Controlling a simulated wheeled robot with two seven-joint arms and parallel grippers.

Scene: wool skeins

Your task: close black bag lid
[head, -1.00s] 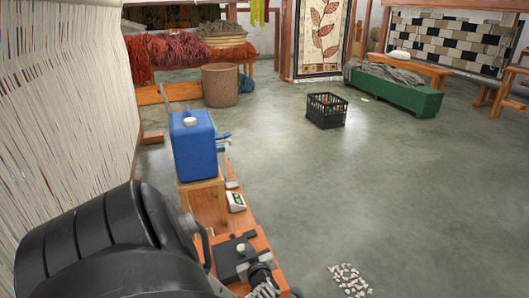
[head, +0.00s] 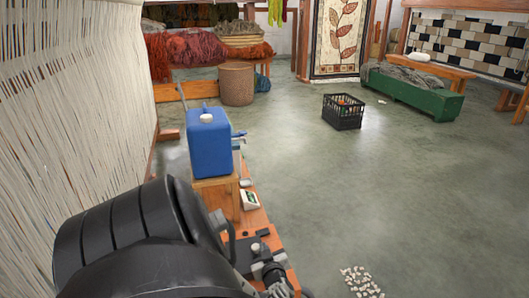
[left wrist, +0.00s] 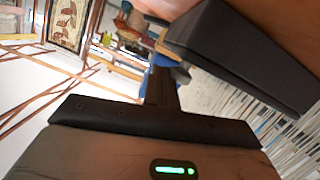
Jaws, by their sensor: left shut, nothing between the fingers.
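A flat black box-like thing (head: 243,258), which looks like the black bag, lies on the wooden bench at the bottom centre of the head view. My black arm hides much of it, and I cannot tell how its lid stands. My left gripper (head: 276,282) is at the bench's near end, beside the black thing, partly hidden by my arm. It is shut and empty. In the left wrist view a thick dark slab (left wrist: 240,55) lies at the upper right, close to the gripper; I cannot tell whether it is the lid. My right gripper is not in view.
A blue canister (head: 209,142) stands on a small wooden stand behind the bench (head: 252,215). A white device (head: 249,199) lies on the bench. Loom threads (head: 60,110) fill the left. A black crate (head: 342,111) and pale pebbles (head: 361,280) are on the otherwise open floor.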

